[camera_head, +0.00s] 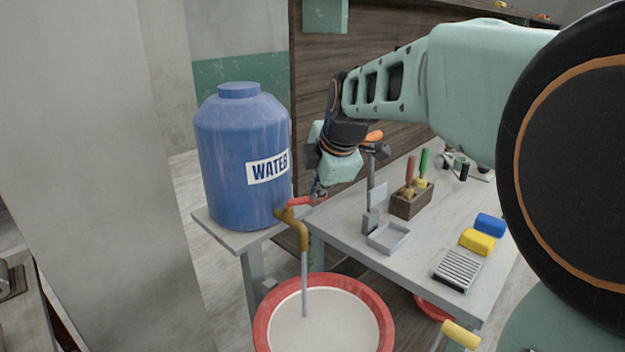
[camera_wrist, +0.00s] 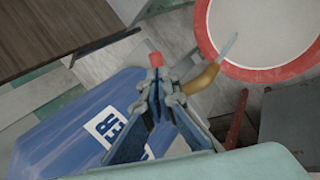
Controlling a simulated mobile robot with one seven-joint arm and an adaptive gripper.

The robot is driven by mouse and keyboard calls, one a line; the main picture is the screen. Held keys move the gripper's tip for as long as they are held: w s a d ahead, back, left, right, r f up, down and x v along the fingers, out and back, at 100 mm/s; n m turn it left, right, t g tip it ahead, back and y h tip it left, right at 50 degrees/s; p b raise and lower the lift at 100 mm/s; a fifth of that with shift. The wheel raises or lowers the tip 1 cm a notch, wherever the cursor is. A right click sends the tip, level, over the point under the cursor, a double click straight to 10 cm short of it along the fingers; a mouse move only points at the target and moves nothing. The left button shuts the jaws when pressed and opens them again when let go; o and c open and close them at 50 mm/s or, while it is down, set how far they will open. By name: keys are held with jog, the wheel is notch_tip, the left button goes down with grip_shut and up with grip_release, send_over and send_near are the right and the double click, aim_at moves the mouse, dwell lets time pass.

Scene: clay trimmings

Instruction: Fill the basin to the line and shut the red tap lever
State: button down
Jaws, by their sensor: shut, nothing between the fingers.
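The blue tank (camera_head: 240,130) marked WATER stands on a small table. Its brass tap (camera_head: 302,236) has a red lever (camera_head: 305,201) sticking out to the right, roughly level. A thin stream (camera_head: 305,285) runs from the spout down into the red-rimmed basin (camera_head: 262,330). The basin holds a pale grey surface; I cannot make out a fill line. My gripper (camera_head: 318,193) is shut and empty at the lever's outer end. In the wrist view, the fingertips (camera_wrist: 163,84) are right by the red lever (camera_wrist: 155,59), partly hiding it. I cannot tell whether they touch it.
The worktable (camera_head: 345,215) right of the tap holds an upright grey stand (camera_head: 370,205), a shallow tray (camera_head: 388,238), a wooden tool box (camera_head: 410,203), and yellow (camera_head: 477,242) and blue (camera_head: 490,224) blocks. A brown wooden panel (camera_head: 315,100) rises behind my gripper.

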jog(key=shift+w+f+n+y+b, duration=0.1)
jog(key=shift+w+n+y+b, duration=0.45)
jog(key=shift+n+b, duration=0.55)
jog(key=shift+w+n+g+y+b, duration=0.3)
jog(key=shift+n+b, duration=0.1)
jog(key=shift+b, duration=0.2)
jog(key=shift+w+a+b, duration=0.25)
jog(key=shift+w+b, duration=0.25)
jog(key=shift+w, duration=0.15)
dwell(0.4)
jog(key=shift+s+a+b, duration=0.1)
jog(key=shift+s+b, duration=0.55)
jog(key=shift+s, duration=0.15)
jog(key=shift+r, duration=0.2)
